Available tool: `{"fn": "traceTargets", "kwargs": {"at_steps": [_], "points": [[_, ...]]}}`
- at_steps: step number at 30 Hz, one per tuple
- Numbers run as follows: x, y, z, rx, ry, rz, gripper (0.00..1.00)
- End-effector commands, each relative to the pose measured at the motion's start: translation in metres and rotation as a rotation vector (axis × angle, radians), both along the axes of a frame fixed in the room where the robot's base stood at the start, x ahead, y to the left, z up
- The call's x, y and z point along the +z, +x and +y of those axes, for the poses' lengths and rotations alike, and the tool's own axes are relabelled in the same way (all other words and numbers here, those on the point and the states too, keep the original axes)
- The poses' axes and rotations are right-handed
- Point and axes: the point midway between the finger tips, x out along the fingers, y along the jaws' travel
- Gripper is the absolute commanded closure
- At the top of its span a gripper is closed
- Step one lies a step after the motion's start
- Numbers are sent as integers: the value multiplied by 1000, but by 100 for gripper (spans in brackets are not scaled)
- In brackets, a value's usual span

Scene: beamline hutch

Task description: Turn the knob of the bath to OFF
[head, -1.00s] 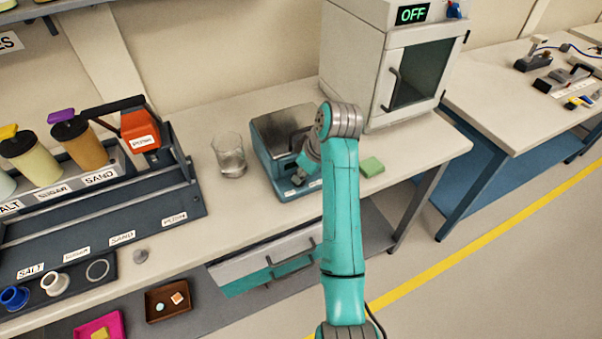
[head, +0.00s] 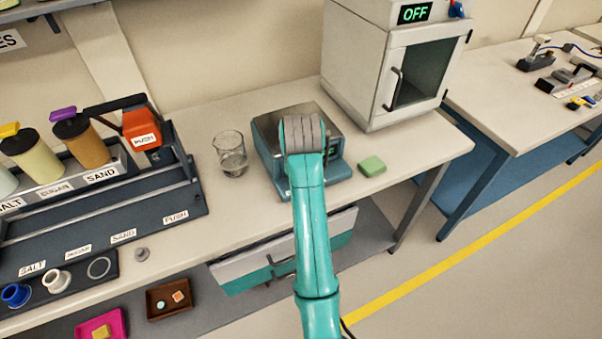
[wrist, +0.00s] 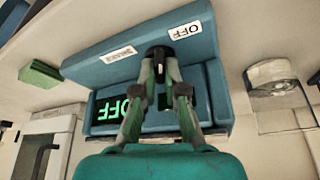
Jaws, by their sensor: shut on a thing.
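The blue bath (head: 268,150) stands on the bench in the head view, with my arm in front of it. In the wrist view the bath's front (wrist: 98,52) appears upside down. Its black knob (wrist: 160,54) sits beside a white label (wrist: 190,30) reading OFF. A green display (wrist: 118,108) on the bath also reads OFF, partly covered by a finger. My gripper (wrist: 160,72) is shut on the knob, one finger on each side. The head view hides the knob and fingers behind my arm.
A glass beaker (head: 231,155) stands left of the bath and a green block (head: 371,166) lies to its right. A white oven-like cabinet (head: 360,70), its display showing OFF, stands behind on the right. A rack of labelled jars (head: 90,212) fills the left.

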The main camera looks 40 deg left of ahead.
Motion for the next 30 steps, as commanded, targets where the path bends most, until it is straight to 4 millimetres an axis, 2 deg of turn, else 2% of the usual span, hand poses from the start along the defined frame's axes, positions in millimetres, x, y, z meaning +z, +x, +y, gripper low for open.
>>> {"fn": "traceTargets", "kwargs": {"at_steps": [12, 30], "points": [[0, -1, 1, -249, -1, 0, 100], [0, -1, 1, -314, 0, 1, 100]]}}
